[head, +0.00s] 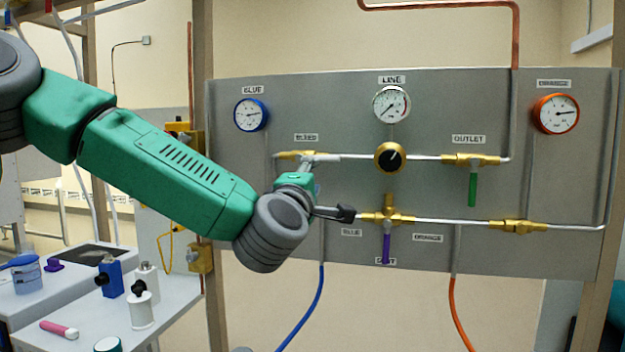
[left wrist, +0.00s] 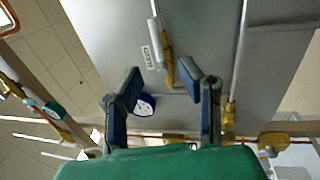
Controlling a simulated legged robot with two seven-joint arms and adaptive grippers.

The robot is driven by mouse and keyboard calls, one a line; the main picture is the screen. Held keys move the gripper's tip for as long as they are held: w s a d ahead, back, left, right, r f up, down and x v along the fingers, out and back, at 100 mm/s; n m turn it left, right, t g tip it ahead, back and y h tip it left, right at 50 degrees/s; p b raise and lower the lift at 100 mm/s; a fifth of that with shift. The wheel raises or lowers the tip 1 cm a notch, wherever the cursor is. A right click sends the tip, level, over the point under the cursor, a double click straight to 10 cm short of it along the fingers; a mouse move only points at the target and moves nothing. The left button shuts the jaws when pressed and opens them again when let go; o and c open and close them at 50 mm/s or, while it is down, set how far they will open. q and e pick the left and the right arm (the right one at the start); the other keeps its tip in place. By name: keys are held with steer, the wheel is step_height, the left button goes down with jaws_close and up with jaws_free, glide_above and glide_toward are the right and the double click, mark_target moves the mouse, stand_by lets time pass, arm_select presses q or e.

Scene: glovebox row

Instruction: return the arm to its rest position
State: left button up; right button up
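My left arm (head: 165,165), green and grey, reaches in from the left across the grey valve panel (head: 340,110). My left gripper (head: 332,202) is in front of the panel, below the BLEED valve (head: 302,156) and left of the purple-handled valve (head: 386,245). In the left wrist view the two fingers of the left gripper (left wrist: 160,85) stand apart with nothing held between them. A brass fitting (left wrist: 168,68) and the blue gauge (left wrist: 145,104) show beyond the fingers. My right gripper is in neither view.
The panel carries a blue gauge (head: 251,115), a line gauge (head: 391,104), an orange gauge (head: 555,114), a black knob (head: 390,157) and a green-handled valve (head: 472,188). Bottles stand on a white bench (head: 180,305) at lower left. Blue (head: 305,320) and orange (head: 459,315) hoses hang below.

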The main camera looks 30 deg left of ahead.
arm_select(q)
steer(key=s+d+f+m+g+h, duration=0.2)
steer(key=s+f+m+g, duration=0.15)
steer(key=f, duration=0.85)
steer(key=s+d+f+m+g+h, duration=0.25)
steer(key=f+m, duration=0.25)
steer(key=f, duration=0.7)
steer(key=s+d+f+m+g+h, duration=0.15)
steer(key=f+m, duration=0.25)
steer(key=f, duration=0.8)
steer(key=s+f+m+g, duration=0.4)
steer(key=s+f+g, duration=0.2)
steer(key=s+f, duration=0.75)
steer(key=s+a+f+m+g, duration=0.2)
steer(key=s+f, duration=0.2)
steer(key=s, duration=0.5)
steer(key=s+a+f+m+g+y, duration=0.1)
steer(key=s+a+f+m+g, duration=0.1)
steer(key=s, duration=0.7)
step_height(320, 180, down, 2)
steer(key=shift+f+m+g, duration=0.15)
steer(key=shift+m+g, duration=0.4)
steer(key=shift+g, duration=0.2)
